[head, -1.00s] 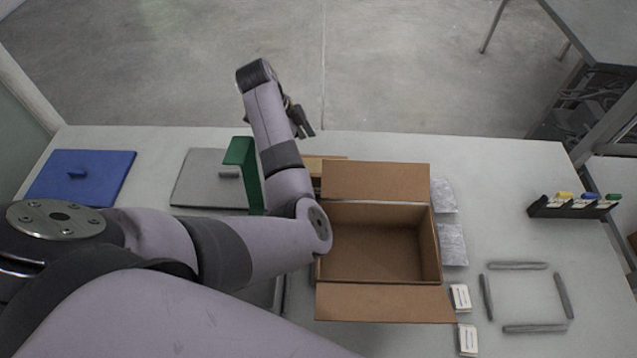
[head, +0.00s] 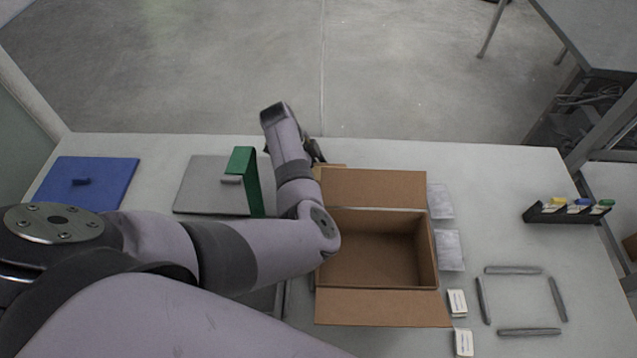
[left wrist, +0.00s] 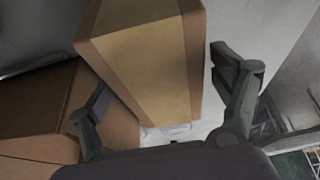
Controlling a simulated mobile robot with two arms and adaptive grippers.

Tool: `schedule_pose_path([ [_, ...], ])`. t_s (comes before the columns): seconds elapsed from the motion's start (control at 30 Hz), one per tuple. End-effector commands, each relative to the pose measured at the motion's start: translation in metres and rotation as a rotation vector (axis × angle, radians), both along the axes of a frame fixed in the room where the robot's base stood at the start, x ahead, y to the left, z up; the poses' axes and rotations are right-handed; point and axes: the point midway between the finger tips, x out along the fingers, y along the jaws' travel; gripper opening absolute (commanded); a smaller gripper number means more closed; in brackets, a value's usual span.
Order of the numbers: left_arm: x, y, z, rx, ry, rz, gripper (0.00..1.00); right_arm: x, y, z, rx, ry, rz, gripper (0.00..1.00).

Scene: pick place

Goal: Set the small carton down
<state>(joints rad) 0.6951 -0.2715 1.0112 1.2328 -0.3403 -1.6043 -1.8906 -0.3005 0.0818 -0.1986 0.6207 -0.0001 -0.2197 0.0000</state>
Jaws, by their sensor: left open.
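The small carton (left wrist: 150,60) is brown with a wide tan strip, and it fills the middle of the left wrist view. In the head view only a tan sliver of it (head: 334,167) shows, behind the large box's back flap and my arm. My left gripper (left wrist: 165,100) is open, with one finger on each side of the carton's near end. Contact between fingers and carton cannot be told. In the head view the gripper (head: 316,152) is mostly hidden behind my left wrist. My right gripper is not in view.
A large open cardboard box (head: 375,250) stands at the table's middle. A green bracket (head: 245,180) stands by a grey panel (head: 205,185); a blue panel (head: 85,183) lies left. Bubble-wrap packs (head: 448,250), small white boxes (head: 457,303) and a black rack (head: 565,213) are right.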

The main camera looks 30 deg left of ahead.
Motion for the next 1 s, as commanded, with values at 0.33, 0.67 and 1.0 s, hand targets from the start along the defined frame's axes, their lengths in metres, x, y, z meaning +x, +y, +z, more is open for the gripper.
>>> schedule_pose_path([
  [0.33, -0.0004, 0.0002, -0.0015, 0.0, 0.0, 0.001, 0.85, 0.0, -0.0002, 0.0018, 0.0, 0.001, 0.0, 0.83],
  [0.67, -0.0001, 0.0004, -0.0047, 0.0, 0.0, 0.001, 0.85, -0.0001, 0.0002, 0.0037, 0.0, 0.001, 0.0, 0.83],
  [1.0, -0.0002, 0.0001, -0.0047, 0.0, 0.0, 0.001, 0.72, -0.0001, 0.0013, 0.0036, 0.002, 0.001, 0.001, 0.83],
])
